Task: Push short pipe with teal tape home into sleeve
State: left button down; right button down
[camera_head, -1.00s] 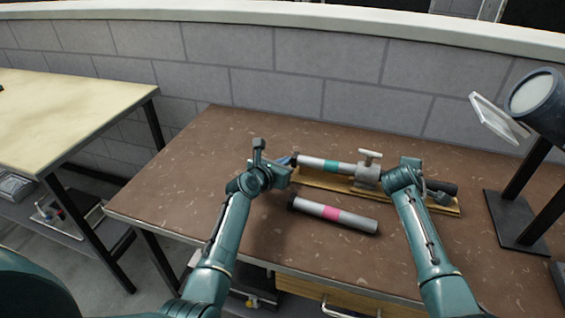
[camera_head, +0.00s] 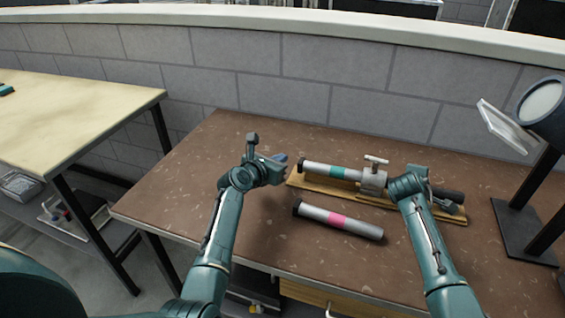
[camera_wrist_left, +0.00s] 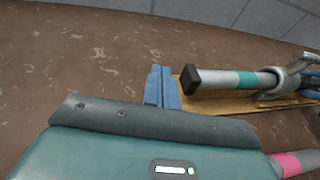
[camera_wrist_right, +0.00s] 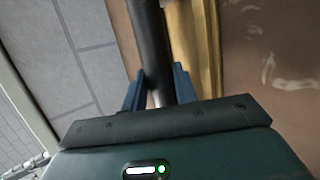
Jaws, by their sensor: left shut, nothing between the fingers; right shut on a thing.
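The short pipe with teal tape (camera_head: 322,169) is a grey tube with a dark end cap, lying along a wooden board. Its right end is inside the metal sleeve (camera_head: 373,182), which has a T-handle on top. A short grey stretch shows between tape and sleeve. My left gripper (camera_head: 282,160) is shut and empty, left of the capped end with a small gap. In the left wrist view its blue fingers (camera_wrist_left: 162,86) are together beside the black cap (camera_wrist_left: 192,80). My right gripper (camera_wrist_right: 158,88) is shut on a dark bar (camera_wrist_right: 149,40) right of the sleeve.
A pipe with pink tape (camera_head: 340,219) lies on the brown table (camera_head: 220,150) in front of the wooden board (camera_head: 405,211). A lamp-like device on a black stand (camera_head: 520,230) stands at the right. The table's left part is clear.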

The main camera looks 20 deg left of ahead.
pick_arm(q)
notch_tip(320, 180, up, 7)
dwell(0.6)
jog(key=shift+f, duration=0.1)
pick_arm(e)
jog(key=c, duration=1)
grip_release()
jog(key=shift+f, duration=0.1)
jog(key=shift+o, duration=1.2)
jog(key=shift+s, duration=0.1)
jog(key=shift+s+a+r+p, duration=0.15)
jog(key=shift+s+r+p, duration=0.25)
jog(key=shift+p, duration=0.55)
pick_arm(q)
notch_tip(320, 180, up, 7)
jog(key=p, duration=0.5)
pick_arm(e)
jog(key=shift+v, duration=1.95)
